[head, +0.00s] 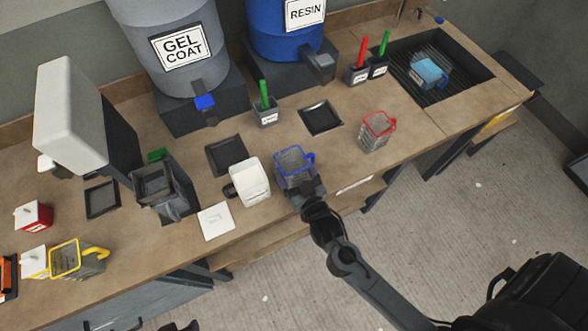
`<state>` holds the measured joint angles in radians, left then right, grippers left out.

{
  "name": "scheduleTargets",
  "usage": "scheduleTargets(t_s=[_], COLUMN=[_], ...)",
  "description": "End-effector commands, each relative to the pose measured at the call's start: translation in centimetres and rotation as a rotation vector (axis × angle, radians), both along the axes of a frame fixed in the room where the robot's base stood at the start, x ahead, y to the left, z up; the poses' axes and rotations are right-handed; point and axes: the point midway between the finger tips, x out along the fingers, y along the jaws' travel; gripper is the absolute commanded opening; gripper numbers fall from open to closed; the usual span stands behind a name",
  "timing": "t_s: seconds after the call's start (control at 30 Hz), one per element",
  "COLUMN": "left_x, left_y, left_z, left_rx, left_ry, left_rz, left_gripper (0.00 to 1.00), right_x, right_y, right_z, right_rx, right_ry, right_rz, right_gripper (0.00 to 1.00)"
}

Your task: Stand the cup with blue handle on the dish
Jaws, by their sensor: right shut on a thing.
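The clear cup with blue rim and blue handle (290,163) is near the front middle of the bench. Its handle points to the right. My right gripper (301,188) comes from the front and is shut on this cup. I cannot tell whether the cup touches the bench. Several shallow black square dishes lie on the bench: one behind the cup to the right (320,118), one to its left (226,156), and one farther left (102,199). All look empty, and which one the task means is unclear. My left gripper is not in view.
A white container (249,183) stands close left of the cup, with a white square plate (216,221) before it. A red-rimmed cup (377,131) stands to the right, a yellow-handled cup (78,260) far left. Gel coat (178,48) and resin (285,27) drums stand behind.

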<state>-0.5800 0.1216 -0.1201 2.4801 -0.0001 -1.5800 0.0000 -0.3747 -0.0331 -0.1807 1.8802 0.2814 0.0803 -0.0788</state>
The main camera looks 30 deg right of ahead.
Motion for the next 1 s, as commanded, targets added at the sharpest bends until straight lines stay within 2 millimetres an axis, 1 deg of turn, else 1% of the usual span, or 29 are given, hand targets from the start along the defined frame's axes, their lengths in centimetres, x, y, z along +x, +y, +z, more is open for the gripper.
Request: scheduleTargets(t_s=[0.13,0.17,0.27,0.57,0.67,0.77,1.0], left_x=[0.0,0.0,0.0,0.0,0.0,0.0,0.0], left_y=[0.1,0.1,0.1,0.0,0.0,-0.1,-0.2], left_z=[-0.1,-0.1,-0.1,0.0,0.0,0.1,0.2], left_rx=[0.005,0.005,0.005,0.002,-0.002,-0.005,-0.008], left_ry=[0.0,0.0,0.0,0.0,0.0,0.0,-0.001], left_rz=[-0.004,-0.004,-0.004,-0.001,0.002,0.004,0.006], left_gripper=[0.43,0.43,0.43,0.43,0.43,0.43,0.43], right_x=[0.0,0.0,0.0,0.0,-0.6,-1.9,-6.2], right_y=[0.0,0.0,0.0,0.0,0.1,0.2,0.8], right_z=[-0.3,-0.3,-0.3,0.0,-0.1,-0.1,-0.1], right_rx=[0.0,0.0,0.0,0.0,0.0,0.0,0.001], right_ry=[0.0,0.001,0.0,0.0,0.003,0.004,0.005], right_rz=[0.0,0.0,0.0,0.0,0.0,0.0,0.0], right_gripper=[0.47,0.85,1.0,1.0,1.0,1.0,1.0])
